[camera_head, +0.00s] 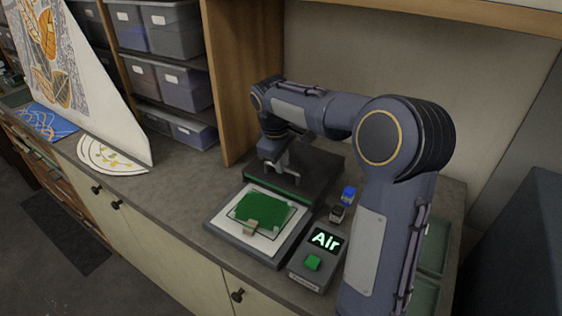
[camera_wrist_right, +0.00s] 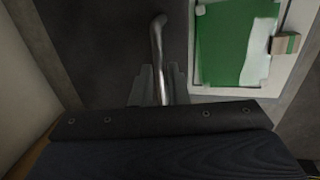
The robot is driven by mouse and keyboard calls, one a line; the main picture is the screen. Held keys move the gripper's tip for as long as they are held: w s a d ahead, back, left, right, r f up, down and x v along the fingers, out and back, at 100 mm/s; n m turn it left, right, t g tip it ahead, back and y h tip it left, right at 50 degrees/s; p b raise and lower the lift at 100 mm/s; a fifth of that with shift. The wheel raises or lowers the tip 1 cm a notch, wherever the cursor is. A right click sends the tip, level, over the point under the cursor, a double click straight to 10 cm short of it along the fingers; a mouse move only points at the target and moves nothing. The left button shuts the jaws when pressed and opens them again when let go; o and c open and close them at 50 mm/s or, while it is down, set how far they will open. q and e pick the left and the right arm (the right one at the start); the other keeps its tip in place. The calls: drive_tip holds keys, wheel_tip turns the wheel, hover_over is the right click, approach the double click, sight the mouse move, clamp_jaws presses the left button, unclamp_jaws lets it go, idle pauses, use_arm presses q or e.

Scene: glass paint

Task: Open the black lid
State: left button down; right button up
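The black lid (camera_head: 312,173) is a dark flat slab behind the pale plate with the green sheet (camera_head: 263,215). A green strip runs along its front edge. My right gripper (camera_head: 273,168) reaches down over the left part of the lid. In the right wrist view, a bent metal handle (camera_wrist_right: 157,45) runs between the two fingers of this gripper (camera_wrist_right: 160,85). The fingers sit close on both sides of the handle and appear shut on it. The dark lid surface (camera_wrist_right: 105,50) lies below. My left gripper is not in view.
A wooden shelf panel (camera_head: 228,80) rises at left. A green tray (camera_head: 432,245) is at right.

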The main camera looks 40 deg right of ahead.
drive_tip(key=o, duration=0.3)
drive_tip(key=r, duration=0.2)
drive_tip(key=a+r, duration=0.1)
drive_tip(key=r, duration=0.4)
drive_tip(key=shift+s+a+r+b, duration=0.25)
drive_tip(key=shift+s+r+b, duration=0.05)
drive_tip(key=shift+r, duration=0.05)
